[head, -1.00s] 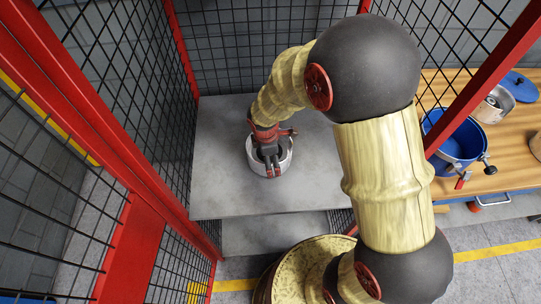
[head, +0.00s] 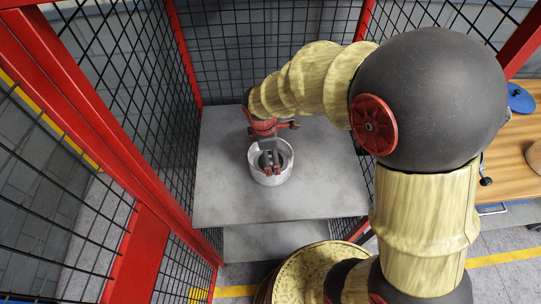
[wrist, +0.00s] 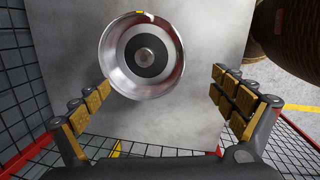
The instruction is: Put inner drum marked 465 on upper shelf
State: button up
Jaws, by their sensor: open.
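A silvery metal drum (head: 271,178) stands upright on the grey upper shelf (head: 225,190) inside the mesh cage. The wrist view shows the drum (wrist: 115,75) from above, with a dark ring and a round metal hub inside its rim. No 465 mark is readable. My gripper (head: 272,168) is over the drum in the head view and hides part of it. In the wrist view my gripper (wrist: 160,82) is open, its padded fingers wide apart.
A lower shelf (head: 275,240) shows below the front edge. Red posts and black mesh (head: 115,90) close in the left and back. A wooden bench (head: 515,150) with a blue lid (head: 520,98) stands at right. The shelf around the drum is clear.

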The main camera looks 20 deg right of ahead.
jog(key=s+d+r+m+t, duration=0.2)
jog(key=s+r+m, duration=0.6)
jog(key=r, duration=0.3)
jog(key=s+d+r+m+t+y, duration=0.1)
jog(key=s+d+r+m+t, duration=0.1)
jog(key=s+r+m, duration=0.6)
notch_tip(320, 180, up, 3)
jog(key=shift+s+d+r+m, duration=0.1)
jog(key=shift+s+d+m, duration=0.3)
jog(key=shift+s+d, duration=0.4)
jog(key=shift+a, duration=0.15)
jog(key=shift+c, duration=0.2)
